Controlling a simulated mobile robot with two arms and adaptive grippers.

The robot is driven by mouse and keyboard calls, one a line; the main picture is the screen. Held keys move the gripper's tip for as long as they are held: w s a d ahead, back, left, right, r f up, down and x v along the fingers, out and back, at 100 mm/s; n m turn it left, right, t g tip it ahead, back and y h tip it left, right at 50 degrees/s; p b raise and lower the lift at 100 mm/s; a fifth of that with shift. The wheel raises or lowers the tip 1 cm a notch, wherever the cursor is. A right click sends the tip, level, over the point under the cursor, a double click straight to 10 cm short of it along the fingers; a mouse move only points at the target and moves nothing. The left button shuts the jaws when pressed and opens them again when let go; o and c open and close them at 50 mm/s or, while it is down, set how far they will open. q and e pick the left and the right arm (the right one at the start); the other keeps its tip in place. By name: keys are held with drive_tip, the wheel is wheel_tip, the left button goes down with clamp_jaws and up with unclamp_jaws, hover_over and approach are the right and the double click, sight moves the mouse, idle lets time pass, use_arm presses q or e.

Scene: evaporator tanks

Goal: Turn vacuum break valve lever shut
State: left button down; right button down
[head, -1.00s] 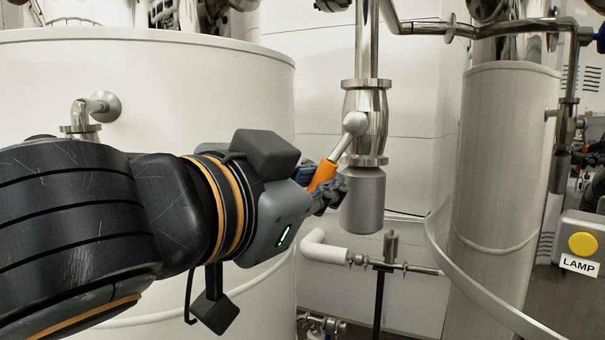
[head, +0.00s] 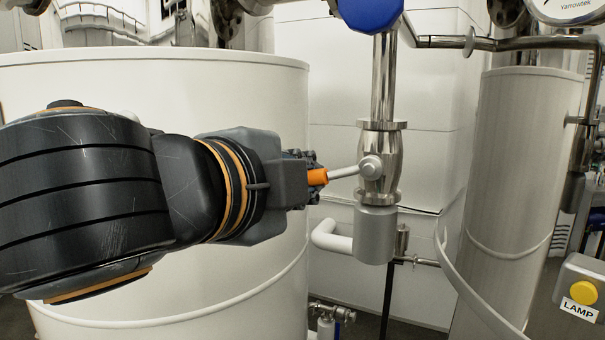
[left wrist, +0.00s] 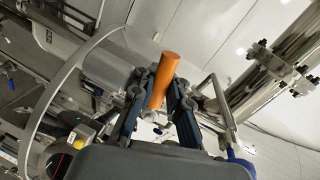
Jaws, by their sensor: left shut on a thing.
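The vacuum break valve (head: 379,160) is a polished metal body on a vertical pipe, with a grey cylinder (head: 375,236) below it. Its lever (head: 345,172) is a silver rod with an orange grip, and it points left, close to horizontal, across the pipe. My left gripper (head: 312,177) is shut on the orange grip (head: 318,177). In the left wrist view the orange grip (left wrist: 163,80) stands between the two dark fingers of the left gripper (left wrist: 158,105). The fingers hide part of the grip. My right gripper is not in view.
A large white tank (head: 250,95) stands behind my left arm. A second pale tank (head: 520,165) is on the right, near a yellow button box labelled LAMP (head: 582,285). A blue round part (head: 369,10) sits above the valve. A white elbow pipe (head: 332,238) runs below.

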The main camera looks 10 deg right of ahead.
use_arm(q)
drive_tip(key=shift+r+m+p, duration=0.45)
drive_tip(key=shift+r+m, duration=0.2)
drive_tip(key=shift+m, duration=0.25)
drive_tip(key=c, duration=1.3)
unclamp_jaws()
drive_tip(key=shift+s+a+r, duration=0.1)
drive_tip(key=shift+s+a, duration=0.05)
drive_tip(key=shift+c, duration=0.2)
drive_tip(key=shift+s+a, duration=0.1)
drive_tip(key=shift+s, duration=0.05)
drive_tip(key=v, duration=1.2)
